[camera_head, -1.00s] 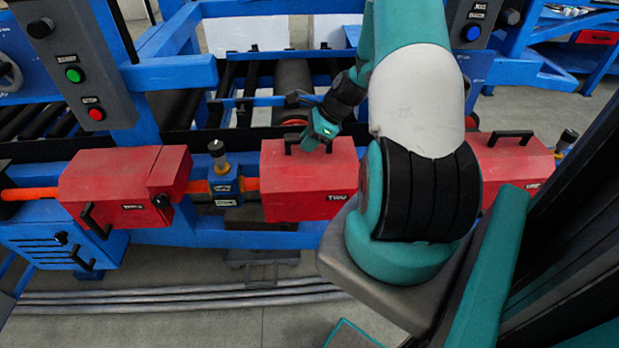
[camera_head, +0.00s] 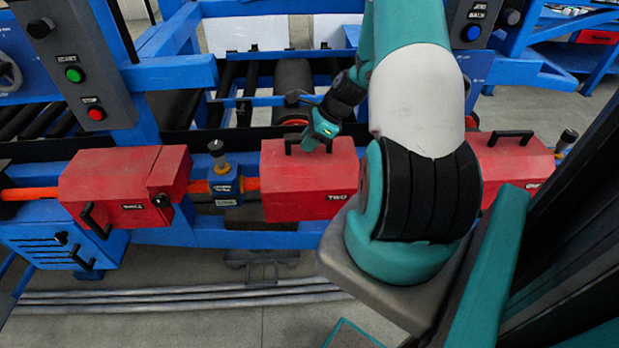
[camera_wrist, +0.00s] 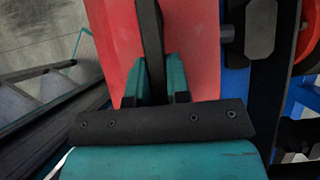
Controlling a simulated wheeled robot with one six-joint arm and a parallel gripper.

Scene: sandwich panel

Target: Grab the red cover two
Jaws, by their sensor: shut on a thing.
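The red cover two (camera_head: 300,196), a box-like cover labelled "TWO", sits in the middle of the blue line in the head view. It fills much of the wrist view (camera_wrist: 205,50) as a red surface. My gripper (camera_head: 312,142) is at the top of this cover. In the wrist view my gripper (camera_wrist: 155,85) has its teal fingers shut on the cover's black handle (camera_wrist: 150,35). The cover appears seated on the line.
Red cover three (camera_head: 120,190) stands to the left, and another red cover (camera_head: 510,165) to the right. A blue and yellow valve unit (camera_head: 224,184) sits just left of cover two. A grey button panel (camera_head: 75,70) stands at the upper left. Floor in front is mostly clear.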

